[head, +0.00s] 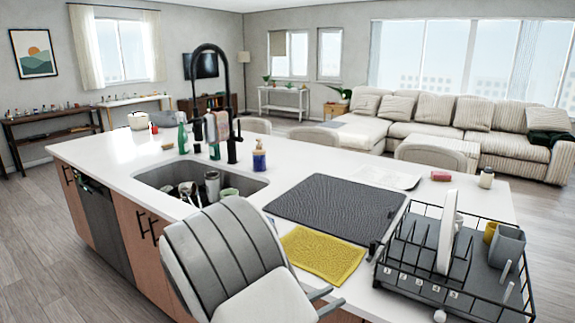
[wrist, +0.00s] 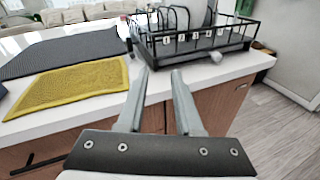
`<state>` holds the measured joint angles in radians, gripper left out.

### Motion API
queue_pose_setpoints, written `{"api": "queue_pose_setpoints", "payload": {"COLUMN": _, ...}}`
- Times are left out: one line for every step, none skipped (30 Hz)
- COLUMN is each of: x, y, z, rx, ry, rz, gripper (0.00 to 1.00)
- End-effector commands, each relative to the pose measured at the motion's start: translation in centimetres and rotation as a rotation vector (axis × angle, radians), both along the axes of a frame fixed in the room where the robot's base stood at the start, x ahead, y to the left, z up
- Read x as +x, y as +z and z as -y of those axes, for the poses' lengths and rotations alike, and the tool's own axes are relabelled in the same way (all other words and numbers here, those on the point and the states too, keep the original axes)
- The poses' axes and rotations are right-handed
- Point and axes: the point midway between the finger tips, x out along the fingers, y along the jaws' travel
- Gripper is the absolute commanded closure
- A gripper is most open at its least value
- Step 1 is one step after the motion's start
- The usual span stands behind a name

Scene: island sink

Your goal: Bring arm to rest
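My gripper (wrist: 163,75) shows in the wrist view with its two fingers apart and nothing between them. Its fingertips are in front of the island's near edge, by the dish rack. In the head view my arm fills the lower middle, and the fingers of my gripper (head: 326,300) stick out to its right, just below the yellow cloth. The white island counter (head: 140,160) lies beyond the arm. The gripper appears clear of the counter and holds nothing.
A black dish rack (head: 405,285) with a plate and cups stands at the right end. A yellow cloth (head: 322,256) and a dark drying mat (head: 335,210) lie beside it. The sink (head: 240,182) holds dishes under a black faucet (head: 228,95). Open floor (head: 45,250) lies to the left.

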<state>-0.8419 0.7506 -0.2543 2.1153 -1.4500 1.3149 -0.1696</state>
Motion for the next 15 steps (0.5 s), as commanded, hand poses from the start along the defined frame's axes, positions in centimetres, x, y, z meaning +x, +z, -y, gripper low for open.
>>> {"api": "queue_pose_setpoints", "payload": {"x": -0.7, "y": 0.9, "z": 1.3, "rx": 0.060, "ry": -0.060, "rz": 0.016, "gripper": 0.66}}
{"api": "queue_pose_setpoints", "payload": {"x": -1.2, "y": 1.3, "z": 2.1, "rx": 0.095, "ry": -0.097, "rz": 0.026, "gripper": 0.66}}
{"api": "queue_pose_setpoints", "payload": {"x": -1.8, "y": 1.8, "z": 3.0, "rx": 0.145, "ry": -0.145, "rz": 0.038, "gripper": 0.66}}
{"api": "queue_pose_setpoints", "payload": {"x": -2.4, "y": 2.2, "z": 3.6, "rx": 0.184, "ry": -0.182, "rz": 0.049, "gripper": 0.66}}
{"api": "queue_pose_setpoints", "payload": {"x": -3.0, "y": 2.6, "z": 4.3, "rx": 0.224, "ry": -0.221, "rz": 0.060, "gripper": 0.66}}
{"api": "queue_pose_setpoints", "payload": {"x": -3.8, "y": 3.1, "z": 5.2, "rx": 0.278, "ry": -0.273, "rz": 0.076, "gripper": 0.66}}
{"api": "queue_pose_setpoints", "payload": {"x": -4.4, "y": 3.4, "z": 5.8, "rx": 0.321, "ry": -0.312, "rz": 0.089, "gripper": 0.66}}
{"api": "queue_pose_setpoints", "payload": {"x": -5.1, "y": 3.7, "z": 6.3, "rx": 0.363, "ry": -0.351, "rz": 0.102, "gripper": 0.66}}
{"api": "queue_pose_setpoints", "payload": {"x": -6.0, "y": 4.2, "z": 7.0, "rx": 0.420, "ry": -0.402, "rz": 0.120, "gripper": 0.66}}
{"api": "queue_pose_setpoints", "payload": {"x": -6.6, "y": 4.5, "z": 7.5, "rx": 0.463, "ry": -0.440, "rz": 0.135, "gripper": 0.66}}
{"api": "queue_pose_setpoints", "payload": {"x": -7.3, "y": 4.8, "z": 7.9, "rx": 0.506, "ry": -0.475, "rz": 0.150, "gripper": 0.66}}
{"api": "queue_pose_setpoints", "payload": {"x": -8.3, "y": 5.1, "z": 8.4, "rx": 0.562, "ry": -0.525, "rz": 0.171, "gripper": 0.66}}
{"api": "queue_pose_setpoints", "payload": {"x": -8.9, "y": 5.4, "z": 8.7, "rx": 0.606, "ry": -0.561, "rz": 0.187, "gripper": 0.66}}
{"api": "queue_pose_setpoints", "payload": {"x": -9.6, "y": 5.7, "z": 8.9, "rx": 0.649, "ry": -0.595, "rz": 0.204, "gripper": 0.66}}
{"api": "queue_pose_setpoints", "payload": {"x": -10.5, "y": 6.0, "z": 9.2, "rx": 0.705, "ry": -0.639, "rz": 0.226, "gripper": 0.66}}
